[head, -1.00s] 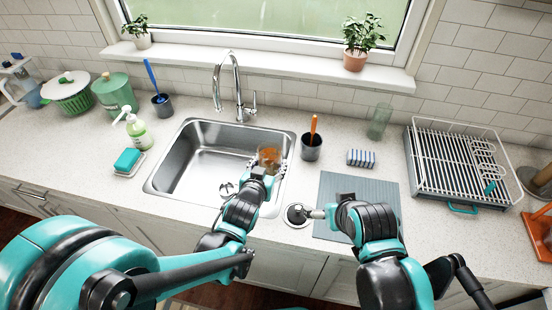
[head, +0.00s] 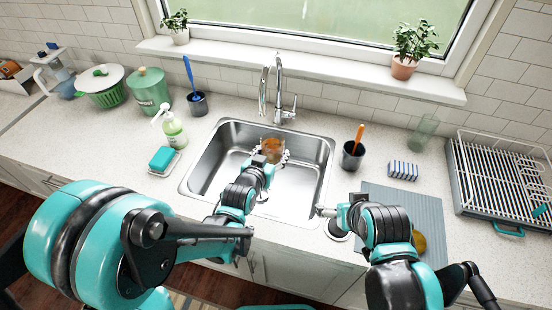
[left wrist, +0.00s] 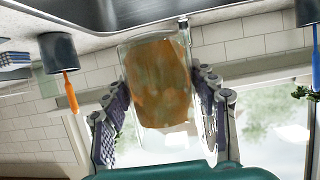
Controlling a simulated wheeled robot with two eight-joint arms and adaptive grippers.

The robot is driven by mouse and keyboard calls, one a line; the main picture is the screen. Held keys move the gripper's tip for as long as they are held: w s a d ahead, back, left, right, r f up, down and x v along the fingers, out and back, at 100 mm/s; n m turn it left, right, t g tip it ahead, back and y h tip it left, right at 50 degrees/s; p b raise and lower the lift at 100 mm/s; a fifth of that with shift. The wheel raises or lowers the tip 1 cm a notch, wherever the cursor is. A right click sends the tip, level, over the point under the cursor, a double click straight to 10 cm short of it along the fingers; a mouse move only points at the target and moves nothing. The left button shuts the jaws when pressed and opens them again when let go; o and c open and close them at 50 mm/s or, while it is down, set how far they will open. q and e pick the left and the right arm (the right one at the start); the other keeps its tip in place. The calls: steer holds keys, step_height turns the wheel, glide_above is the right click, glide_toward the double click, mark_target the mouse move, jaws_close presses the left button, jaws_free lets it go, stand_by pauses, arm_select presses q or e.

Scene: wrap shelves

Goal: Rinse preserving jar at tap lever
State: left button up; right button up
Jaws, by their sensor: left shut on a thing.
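The preserving jar (head: 271,146) is clear glass with orange-brown residue inside. It is over the sink (head: 228,150), below and near the tap spout. In the left wrist view the jar (left wrist: 158,85) sits between the two fingers. My left gripper (head: 269,157) is shut on it. The chrome tap (head: 279,90) stands behind the sink, with its lever (head: 289,112) on the right side of its base. No water stream is visible. My right gripper (head: 326,211) is over the counter at the sink's front right corner, pointing left; its finger opening is too small to tell.
A dark cup with an orange-handled brush (head: 353,155) and a striped sponge (head: 403,170) stand right of the sink. A soap bottle (head: 173,128) and a teal sponge on a dish (head: 163,160) are to its left. A grey mat (head: 432,205) and dish rack (head: 500,185) lie right.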

mark_target(294, 107)
arm_select(q)
steer(key=w, duration=0.2)
steer(key=w+a+f, duration=0.1)
steer(key=w, duration=0.1)
steer(key=w+a, duration=0.1)
steer(key=shift+w+a+f+b, duration=0.2)
steer(key=shift+w+b, duration=0.1)
steer(key=shift+w, duration=0.1)
steer(key=shift+w+a+f+b, duration=0.15)
steer(key=shift+w+a+b, duration=0.15)
steer(key=shift+w, duration=0.45)
steer(key=shift+w+a+f+b, duration=0.15)
steer(key=shift+w+a, duration=0.15)
steer(key=shift+w, duration=0.45)
arm_select(e)
steer(key=shift+f, duration=0.8)
arm_select(q)
steer(key=shift+r, duration=0.1)
